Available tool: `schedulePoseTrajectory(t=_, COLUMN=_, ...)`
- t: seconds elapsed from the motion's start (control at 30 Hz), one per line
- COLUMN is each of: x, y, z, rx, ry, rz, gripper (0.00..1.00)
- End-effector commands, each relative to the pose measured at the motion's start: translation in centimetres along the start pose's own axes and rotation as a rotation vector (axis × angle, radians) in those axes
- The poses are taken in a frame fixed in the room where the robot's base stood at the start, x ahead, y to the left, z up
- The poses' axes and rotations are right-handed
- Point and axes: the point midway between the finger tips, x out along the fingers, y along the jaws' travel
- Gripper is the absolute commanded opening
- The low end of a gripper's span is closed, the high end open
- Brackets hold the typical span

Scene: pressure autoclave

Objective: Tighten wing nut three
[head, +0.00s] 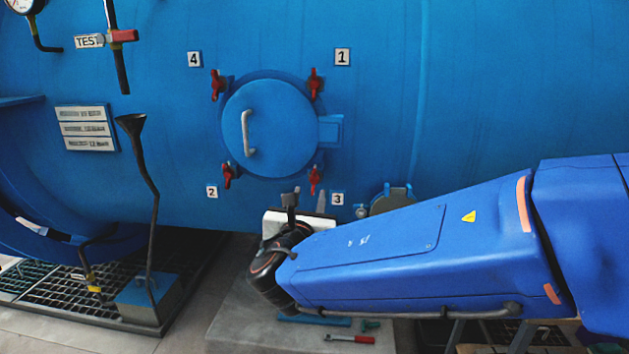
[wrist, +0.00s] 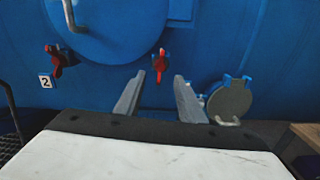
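Wing nut three (head: 315,180) is a red wing nut at the lower right of the round blue hatch (head: 268,130), beside the "3" label (head: 338,198). It also shows in the wrist view (wrist: 159,64), upper middle, between and just beyond the fingertips. My gripper (head: 308,192) is just below it in the head view. In the wrist view my gripper's (wrist: 159,78) two grey fingers are spread apart with nothing between them. The fingers look apart from the nut; the exact gap cannot be told.
Red wing nuts sit by labels 4 (head: 216,85), 1 (head: 314,83) and 2 (head: 227,176). The hatch has a pale handle (head: 247,132). A small round grey cover (wrist: 229,101) is right of the fingers. A red-handled tool (head: 350,339) lies on the floor slab below.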

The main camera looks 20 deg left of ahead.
Motion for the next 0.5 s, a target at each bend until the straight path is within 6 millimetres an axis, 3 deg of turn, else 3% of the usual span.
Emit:
schedulePoseTrajectory(t=0.3, x=5.8, y=-0.1, z=0.0, rx=0.0, ry=0.0, rz=-0.003, gripper=0.36)
schedulePoseTrajectory(t=0.5, x=8.6, y=-0.1, z=0.0, rx=0.001, ry=0.0, rz=-0.002, gripper=0.36)
